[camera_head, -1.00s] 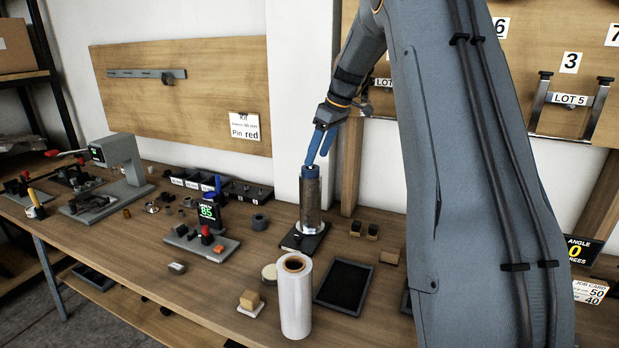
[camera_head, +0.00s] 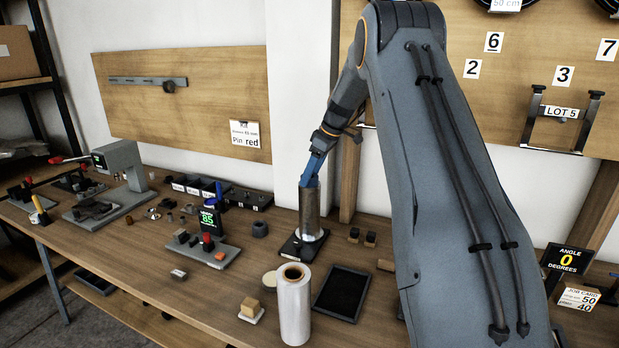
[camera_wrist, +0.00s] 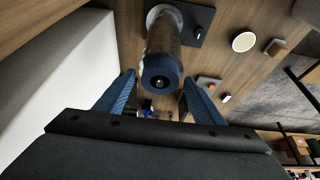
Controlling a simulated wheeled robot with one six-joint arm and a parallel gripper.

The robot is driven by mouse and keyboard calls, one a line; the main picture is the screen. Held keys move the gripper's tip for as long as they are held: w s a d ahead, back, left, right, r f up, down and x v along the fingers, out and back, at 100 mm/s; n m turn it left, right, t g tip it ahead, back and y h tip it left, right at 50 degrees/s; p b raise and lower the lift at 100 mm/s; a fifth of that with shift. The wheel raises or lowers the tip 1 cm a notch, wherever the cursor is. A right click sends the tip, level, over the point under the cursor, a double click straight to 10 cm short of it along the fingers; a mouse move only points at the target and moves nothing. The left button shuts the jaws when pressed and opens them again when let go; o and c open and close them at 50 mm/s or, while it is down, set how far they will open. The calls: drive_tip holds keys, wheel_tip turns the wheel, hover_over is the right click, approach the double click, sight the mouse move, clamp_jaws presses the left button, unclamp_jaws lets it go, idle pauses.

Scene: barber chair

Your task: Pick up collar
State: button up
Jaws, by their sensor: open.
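A grey metal cylinder (camera_head: 310,208) stands upright on a dark square base (camera_head: 303,245) near the back of the workbench. In the wrist view a blue ring with a dark centre (camera_wrist: 160,78) caps the near end of this cylinder (camera_wrist: 163,40). I cannot tell for sure whether this ring is the collar. My gripper (camera_head: 311,180) points down at the top of the cylinder. In the wrist view its two blue fingers (camera_wrist: 158,76) are apart, one on each side of the capped end, with nothing gripped. The fingers partly hide the cylinder's top in the head view.
A white roll (camera_head: 294,310) and a black tray (camera_head: 342,292) stand in front of the cylinder. A device reading 85 (camera_head: 209,215) is to the left. Small dark blocks (camera_head: 362,237) sit close on the right. A wall and wooden post rise behind.

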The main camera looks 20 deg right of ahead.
drive_tip(key=c, duration=1.1)
drive_tip(key=shift+w+r+b, duration=0.1)
drive_tip(key=shift+r+b, duration=0.35)
drive_tip(key=shift+r, duration=0.1)
drive_tip(key=s+a+b, duration=0.2)
drive_tip(key=s+a, duration=0.2)
drive_tip(key=s+a+r+b, duration=0.1)
drive_tip(key=s+a+b, duration=0.2)
drive_tip(key=s+a, duration=0.1)
drive_tip(key=s+a+r+b, duration=0.1)
drive_tip(key=s+a+b, duration=0.1)
drive_tip(key=s+a, duration=0.2)
drive_tip(key=shift+s+a+r, duration=0.15)
drive_tip(key=shift+s+a, duration=0.25)
